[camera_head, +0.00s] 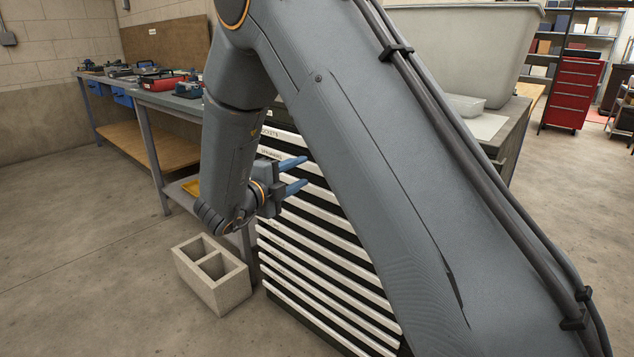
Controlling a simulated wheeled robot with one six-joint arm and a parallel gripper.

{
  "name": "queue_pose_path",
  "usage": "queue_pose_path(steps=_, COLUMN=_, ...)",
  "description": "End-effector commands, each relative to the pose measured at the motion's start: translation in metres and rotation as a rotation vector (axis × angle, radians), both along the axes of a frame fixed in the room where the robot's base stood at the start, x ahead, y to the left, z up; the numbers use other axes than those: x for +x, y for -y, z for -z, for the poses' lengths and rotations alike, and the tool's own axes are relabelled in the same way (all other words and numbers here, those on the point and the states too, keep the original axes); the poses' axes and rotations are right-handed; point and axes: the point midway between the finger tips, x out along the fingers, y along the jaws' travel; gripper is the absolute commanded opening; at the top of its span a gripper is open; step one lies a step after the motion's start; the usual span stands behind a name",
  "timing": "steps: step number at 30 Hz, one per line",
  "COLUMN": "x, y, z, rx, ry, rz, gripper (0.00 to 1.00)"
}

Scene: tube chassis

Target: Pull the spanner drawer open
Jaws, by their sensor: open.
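A dark drawer cabinet (262,262) with a stack of pale drawer fronts stands behind my arm. The top front bears a label that seems to read SOCKETS. The front below it, with a small label hard to read, looks like the spanner drawer (269,153). It appears closed, flush with the others. My gripper (304,172) has two blue fingers, spread apart with nothing between them. They point right in front of the upper drawer fronts and overlap the spanner drawer in the picture. I cannot tell whether they touch it. My arm hides the right part of the drawers.
A concrete block (214,277) stands on the floor left of the cabinet. A workbench (172,103) with tools runs along the left. A large grey tub (465,45) sits on the top behind my arm. A red tool chest (574,93) stands far right. Floor at left is clear.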

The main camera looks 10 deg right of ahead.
Motion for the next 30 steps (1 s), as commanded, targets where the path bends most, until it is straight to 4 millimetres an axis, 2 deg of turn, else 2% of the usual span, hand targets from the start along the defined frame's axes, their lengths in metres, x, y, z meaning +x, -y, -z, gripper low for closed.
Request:
queue_pose_path(steps=1, x=-0.004, y=-0.002, z=0.008, rx=-0.002, ry=0.032, rz=0.038, gripper=0.41)
queue_pose_path(steps=5, x=-0.014, y=-0.003, z=0.010, rx=-0.007, ry=0.092, rz=0.109, gripper=0.41)
queue_pose_path(steps=8, x=-0.015, y=0.001, z=0.009, rx=-0.009, ry=0.106, rz=0.127, gripper=0.41)
queue_pose_path(steps=21, x=0.021, y=0.050, z=0.009, rx=-0.010, ry=0.104, rz=0.125, gripper=0.41)
queue_pose_path(steps=30, x=0.030, y=0.060, z=0.009, rx=-0.010, ry=0.103, rz=0.123, gripper=0.41)
